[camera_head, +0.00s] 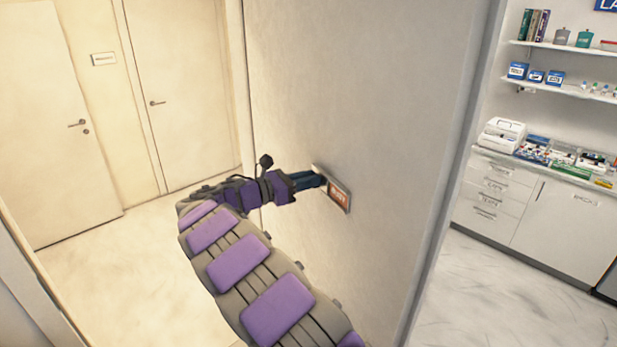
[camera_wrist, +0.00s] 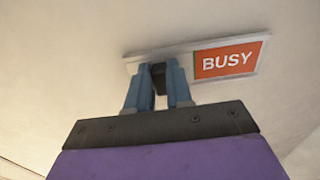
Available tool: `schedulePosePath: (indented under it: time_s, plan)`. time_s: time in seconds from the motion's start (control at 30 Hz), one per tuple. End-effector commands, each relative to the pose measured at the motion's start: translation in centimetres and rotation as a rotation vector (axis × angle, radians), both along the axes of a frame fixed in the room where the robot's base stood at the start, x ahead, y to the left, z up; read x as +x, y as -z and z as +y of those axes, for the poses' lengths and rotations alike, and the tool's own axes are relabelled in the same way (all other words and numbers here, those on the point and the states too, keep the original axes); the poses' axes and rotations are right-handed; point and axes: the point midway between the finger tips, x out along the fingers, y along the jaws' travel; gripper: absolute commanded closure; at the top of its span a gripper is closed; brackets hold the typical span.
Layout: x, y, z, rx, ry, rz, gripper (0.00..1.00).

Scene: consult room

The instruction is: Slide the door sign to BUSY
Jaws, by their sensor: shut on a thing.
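The door sign (camera_wrist: 262,56) is a light-framed strip on the pale wall, with a red panel reading BUSY in white at its right part. It also shows in the head view (camera_head: 339,194), where the red panel is visible right of my gripper. My gripper (camera_wrist: 160,72) is at the sign's left part, beside the red panel. Its two blue fingers are closed on a small dark slider knob (camera_wrist: 159,78). In the head view my gripper (camera_head: 322,178) reaches the sign from the left. The fingers cover part of the sign's left side.
The wall (camera_head: 345,90) bearing the sign is otherwise bare. Closed doors (camera_head: 175,90) stand at the left, with a small plate (camera_head: 103,59) between them. At the right, beyond the wall's edge, are a white cabinet (camera_head: 540,205) and shelves with supplies.

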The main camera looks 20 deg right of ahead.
Motion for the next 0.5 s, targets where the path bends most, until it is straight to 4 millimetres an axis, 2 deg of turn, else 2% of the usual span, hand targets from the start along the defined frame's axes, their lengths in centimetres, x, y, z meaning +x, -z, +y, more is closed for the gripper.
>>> schedulePosePath:
  time_s: [0.03,0.17,0.2,0.43,0.5]
  plan:
    - [0.28,-0.52,0.21,-0.009,-0.010,-0.008,1.00]
    - [0.39,-0.46,0.21,-0.008,-0.011,-0.007,1.00]
    - [0.41,-0.44,0.22,-0.009,-0.011,-0.007,0.76]
    - [0.29,-0.25,0.14,-0.006,-0.008,-0.003,0.54]
    - [0.21,-0.24,0.12,-0.005,-0.007,-0.003,0.53]
